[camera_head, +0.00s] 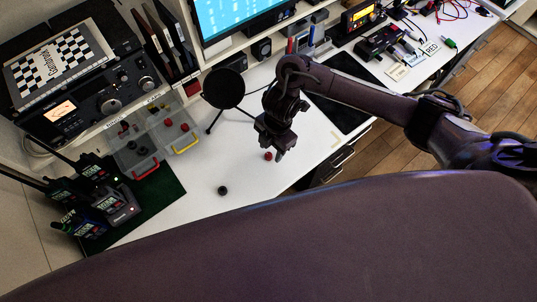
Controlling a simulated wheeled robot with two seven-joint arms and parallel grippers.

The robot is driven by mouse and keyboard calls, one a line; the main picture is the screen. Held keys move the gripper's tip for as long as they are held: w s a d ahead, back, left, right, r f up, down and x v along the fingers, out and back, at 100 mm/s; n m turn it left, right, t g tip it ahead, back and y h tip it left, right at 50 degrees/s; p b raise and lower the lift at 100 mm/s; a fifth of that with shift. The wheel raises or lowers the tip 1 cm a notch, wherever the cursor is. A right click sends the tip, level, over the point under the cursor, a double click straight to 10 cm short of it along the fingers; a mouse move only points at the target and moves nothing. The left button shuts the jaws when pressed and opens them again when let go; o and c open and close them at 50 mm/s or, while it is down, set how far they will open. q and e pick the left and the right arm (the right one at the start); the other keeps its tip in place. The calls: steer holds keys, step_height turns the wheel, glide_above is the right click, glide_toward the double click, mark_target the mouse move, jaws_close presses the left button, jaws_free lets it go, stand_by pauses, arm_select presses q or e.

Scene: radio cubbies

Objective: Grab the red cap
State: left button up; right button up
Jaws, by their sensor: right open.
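The red cap (268,156) is a small red piece on the white desk (235,170), in the middle of the head view. My right gripper (272,148) comes in from the right and points down at the desk. Its fingertips are right at the red cap in the picture; I cannot tell whether they touch it. The gripper is open, and the cap shows just below its fingers. My left gripper is out of view.
A black cap (222,190) lies on the desk to the left. A black round pop filter (223,88) stands behind. Clear bins (135,148) with small parts and handheld radios (110,205) on a green mat (160,200) are at left. A black pad (345,100) lies at right.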

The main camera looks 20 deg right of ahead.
mark_target(269, 155)
steer(key=f, duration=0.2)
steer(key=shift+w+a+f, duration=0.15)
steer(key=shift+w+f, duration=0.2)
steer(key=shift+f, duration=0.05)
steer(key=shift+a+f, duration=0.1)
steer(key=shift+f, duration=0.3)
steer(key=c, duration=0.5)
steer(key=shift+c, duration=1.2)
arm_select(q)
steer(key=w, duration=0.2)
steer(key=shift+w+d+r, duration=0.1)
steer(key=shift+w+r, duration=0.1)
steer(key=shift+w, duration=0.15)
arm_select(e)
jaws_close()
